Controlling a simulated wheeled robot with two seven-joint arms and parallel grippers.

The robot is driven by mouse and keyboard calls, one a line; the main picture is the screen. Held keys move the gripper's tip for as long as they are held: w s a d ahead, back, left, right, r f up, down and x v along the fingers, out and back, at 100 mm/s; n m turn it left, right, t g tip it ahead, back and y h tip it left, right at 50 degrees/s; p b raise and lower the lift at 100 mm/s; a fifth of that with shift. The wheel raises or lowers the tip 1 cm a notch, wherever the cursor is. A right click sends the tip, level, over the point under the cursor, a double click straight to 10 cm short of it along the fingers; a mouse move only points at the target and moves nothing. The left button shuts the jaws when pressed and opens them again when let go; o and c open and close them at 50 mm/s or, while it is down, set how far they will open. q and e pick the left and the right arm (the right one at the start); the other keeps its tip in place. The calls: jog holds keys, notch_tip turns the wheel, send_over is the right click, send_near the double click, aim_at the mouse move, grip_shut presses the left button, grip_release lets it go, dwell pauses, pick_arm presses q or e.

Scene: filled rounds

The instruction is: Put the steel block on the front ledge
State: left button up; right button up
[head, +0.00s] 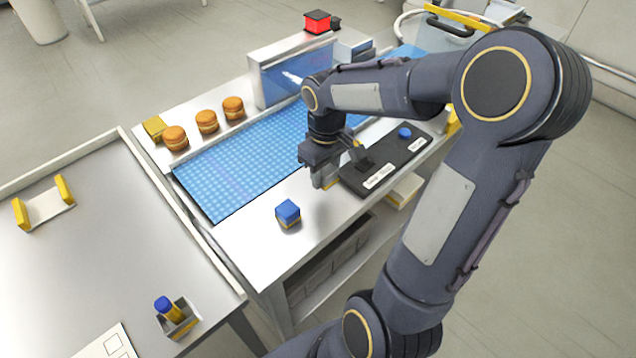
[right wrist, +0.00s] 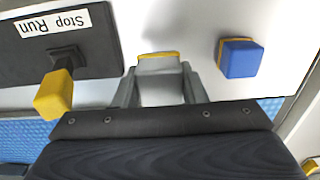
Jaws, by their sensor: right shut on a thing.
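The steel block (right wrist: 159,83) is a grey block with a yellow edge, held between the two fingers of my right gripper (right wrist: 160,90) in the right wrist view. In the head view my right gripper (head: 325,178) points down over the bare metal strip, just left of the black control panel. The block is mostly hidden there by the fingers, and I cannot tell whether it touches the surface. The front ledge (head: 252,246) seems to be this bare strip on the near side of the blue dotted belt. My left gripper is not in view.
A blue block with a yellow band (head: 288,213) stands on the strip, left of my gripper. The black panel (head: 400,158) carries a yellow-knobbed lever (right wrist: 55,93) and a blue button (head: 405,132). Several buns (head: 207,121) sit behind the belt (head: 225,180). The strip's left end is clear.

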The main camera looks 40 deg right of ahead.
aim_at(319, 195)
jog(key=shift+w+a+f, duration=0.3)
jog(key=shift+w+f, duration=0.05)
jog(key=shift+f, duration=0.15)
jog(key=shift+w+a+f, duration=0.1)
jog(key=shift+f, duration=0.85)
jog(key=shift+w+a+f, duration=0.1)
jog(key=shift+f, duration=0.8)
jog(key=shift+f, duration=0.2)
jog(key=o, duration=1.3)
jog(key=shift+r, duration=0.15)
